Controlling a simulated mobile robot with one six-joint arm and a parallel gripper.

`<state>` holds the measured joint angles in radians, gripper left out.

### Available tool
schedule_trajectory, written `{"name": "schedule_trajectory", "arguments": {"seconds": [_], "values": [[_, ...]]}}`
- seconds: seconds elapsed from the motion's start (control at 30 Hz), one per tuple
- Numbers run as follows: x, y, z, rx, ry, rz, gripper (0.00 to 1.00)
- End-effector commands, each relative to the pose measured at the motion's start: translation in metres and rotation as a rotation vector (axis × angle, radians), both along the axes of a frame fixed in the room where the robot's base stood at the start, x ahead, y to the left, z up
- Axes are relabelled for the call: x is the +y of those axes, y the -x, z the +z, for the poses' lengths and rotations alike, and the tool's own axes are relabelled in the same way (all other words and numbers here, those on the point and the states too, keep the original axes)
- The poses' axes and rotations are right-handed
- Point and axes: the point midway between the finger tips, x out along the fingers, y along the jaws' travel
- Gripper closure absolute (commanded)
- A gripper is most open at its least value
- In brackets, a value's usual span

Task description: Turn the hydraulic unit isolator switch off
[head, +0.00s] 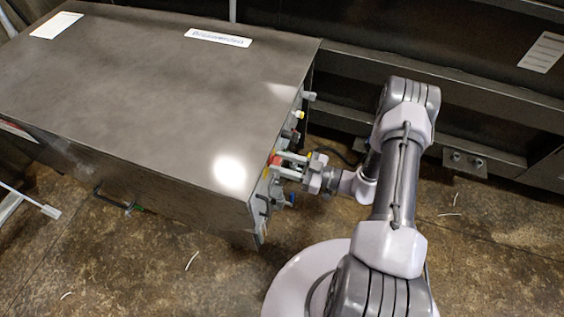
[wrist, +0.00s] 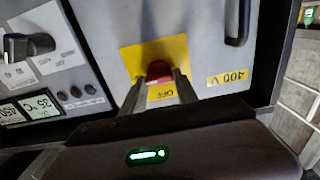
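The isolator switch is a red knob (wrist: 158,70) on a yellow plate (wrist: 160,52) in the wrist view. My gripper (wrist: 159,80) has one finger on each side of the red knob, with no clear gap between fingers and knob. The knob's front and lower part are partly hidden by the fingers. In the head view, my gripper (head: 282,162) reaches in from the right to the panel on the cabinet's right end, where a bit of red (head: 275,160) shows at the fingertips.
A black rotary selector (wrist: 28,46), small buttons and two displays (wrist: 38,104) are on the panel's left part. A black handle (wrist: 237,22) and a yellow 400 V label (wrist: 228,78) are at right. The large grey cabinet (head: 150,75) fills the head view's left.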

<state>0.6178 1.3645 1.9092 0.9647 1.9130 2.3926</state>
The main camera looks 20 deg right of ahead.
Motion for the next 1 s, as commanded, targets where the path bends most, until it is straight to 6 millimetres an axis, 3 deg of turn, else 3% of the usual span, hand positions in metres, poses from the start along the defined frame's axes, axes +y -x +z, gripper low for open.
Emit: {"name": "schedule_trajectory", "arguments": {"seconds": [0.03, 0.13, 0.57, 1.0], "values": [[0.0, 0.0001, -0.0001, 0.0, 0.0, 0.0, 0.83], [0.0, 0.0001, -0.0001, 0.0, 0.0, 0.0, 1.0], [0.0002, 0.0008, 0.0, -0.089, 0.065, 0.0, 1.0], [0.0013, 0.0024, -0.0009, -0.407, 0.297, 0.001, 1.0]]}}
